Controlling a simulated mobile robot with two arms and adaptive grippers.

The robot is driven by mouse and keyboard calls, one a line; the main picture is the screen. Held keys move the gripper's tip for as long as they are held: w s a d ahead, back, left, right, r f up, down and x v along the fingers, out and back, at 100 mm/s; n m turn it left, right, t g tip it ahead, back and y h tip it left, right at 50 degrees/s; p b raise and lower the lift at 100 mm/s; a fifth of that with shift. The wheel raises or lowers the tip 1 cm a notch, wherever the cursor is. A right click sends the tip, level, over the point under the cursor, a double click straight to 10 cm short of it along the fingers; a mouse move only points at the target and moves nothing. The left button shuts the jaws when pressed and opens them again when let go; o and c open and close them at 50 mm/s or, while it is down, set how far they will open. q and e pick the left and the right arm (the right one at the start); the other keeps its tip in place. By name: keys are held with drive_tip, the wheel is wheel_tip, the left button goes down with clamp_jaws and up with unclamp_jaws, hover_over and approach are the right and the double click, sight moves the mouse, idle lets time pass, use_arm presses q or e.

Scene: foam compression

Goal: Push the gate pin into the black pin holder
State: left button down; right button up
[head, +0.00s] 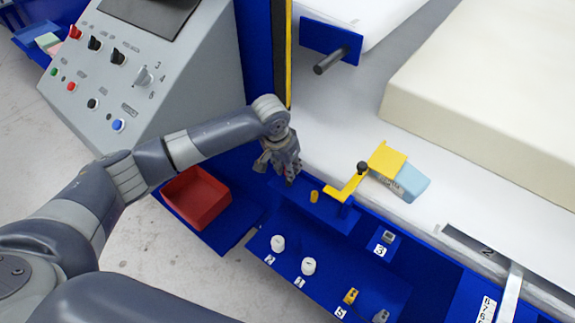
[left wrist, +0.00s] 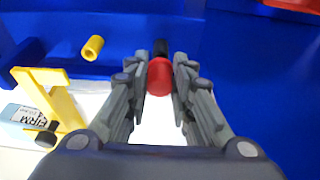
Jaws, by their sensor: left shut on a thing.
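My left gripper (head: 287,177) is over the blue ledge near the yellow-edged post. In the left wrist view its fingers (left wrist: 159,82) are shut on a red round-headed piece, the gate pin (left wrist: 160,76). A short black piece, apparently the black pin holder (left wrist: 160,47), shows just beyond the red head, in line with it. I cannot tell how far the pin is inside it, as the fingers and the head hide the joint. In the head view the fingers mostly hide the pin. My right gripper is not in view.
A yellow cylinder (head: 314,196) and a yellow bracket (head: 346,188) with a black knob stand to the right of the gripper. A light blue block (head: 411,182) lies beside the bracket. A red bin (head: 196,196) is at left. A grey control panel (head: 135,75) stands behind the arm.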

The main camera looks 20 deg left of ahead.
use_arm(q)
drive_tip(key=shift+s+x, duration=0.2)
drive_tip(key=shift+x, duration=0.7)
drive_tip(key=c, duration=1.3)
unclamp_jaws()
drive_tip(key=shift+a+f, duration=0.1)
drive_tip(key=shift+a, duration=0.05)
drive_tip(key=shift+w+d+p+v, duration=0.1)
drive_tip(key=shift+w+p+v, duration=0.1)
drive_tip(key=shift+p+v, duration=0.85)
drive_tip(key=shift+w+d+p+v, duration=0.1)
drive_tip(key=shift+w+p+v, duration=0.15)
drive_tip(key=shift+p+v, duration=0.75)
drive_tip(key=shift+w+d+p+v, duration=0.1)
drive_tip(key=shift+w+p+v, duration=0.1)
drive_tip(key=shift+p+v, duration=0.85)
drive_tip(key=v, duration=1.2)
